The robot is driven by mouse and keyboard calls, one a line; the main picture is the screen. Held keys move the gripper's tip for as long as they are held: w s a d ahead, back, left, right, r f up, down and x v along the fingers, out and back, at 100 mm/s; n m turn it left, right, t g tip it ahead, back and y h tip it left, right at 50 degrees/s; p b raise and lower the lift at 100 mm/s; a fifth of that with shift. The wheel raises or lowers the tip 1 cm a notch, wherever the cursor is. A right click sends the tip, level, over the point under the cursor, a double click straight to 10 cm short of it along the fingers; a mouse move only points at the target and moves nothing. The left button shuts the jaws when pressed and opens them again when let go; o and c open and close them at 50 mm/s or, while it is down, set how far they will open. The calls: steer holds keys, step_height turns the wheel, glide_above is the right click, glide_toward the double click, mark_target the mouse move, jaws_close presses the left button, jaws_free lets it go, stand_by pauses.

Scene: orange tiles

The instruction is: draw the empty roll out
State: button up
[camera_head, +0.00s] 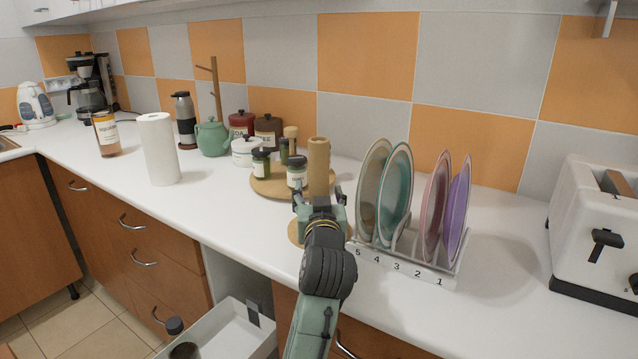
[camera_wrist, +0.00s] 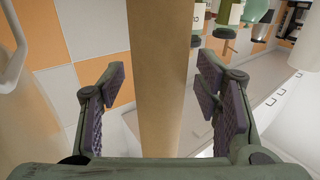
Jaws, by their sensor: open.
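The empty roll is a bare brown cardboard tube (camera_head: 318,168) standing upright on the counter, over a round wooden base (camera_head: 296,233) that is partly hidden by my arm. My gripper (camera_head: 320,197) is at the tube's lower part, in front of it. In the wrist view the tube (camera_wrist: 160,75) runs upright between the two open finger pads (camera_wrist: 164,105), with a visible gap on each side. The pads do not appear to touch it. The tube's lower end is hidden behind my gripper.
Close to the right is a plate rack (camera_head: 405,264) with several upright plates. Close behind-left is a round wooden tray (camera_head: 262,186) with jars. A full white paper roll (camera_head: 160,150) stands farther left. An open drawer (camera_head: 232,335) is below the counter. A toaster (camera_head: 595,235) is far right.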

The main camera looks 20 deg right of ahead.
steer(key=shift+c, duration=0.4)
steer(key=c, duration=0.8)
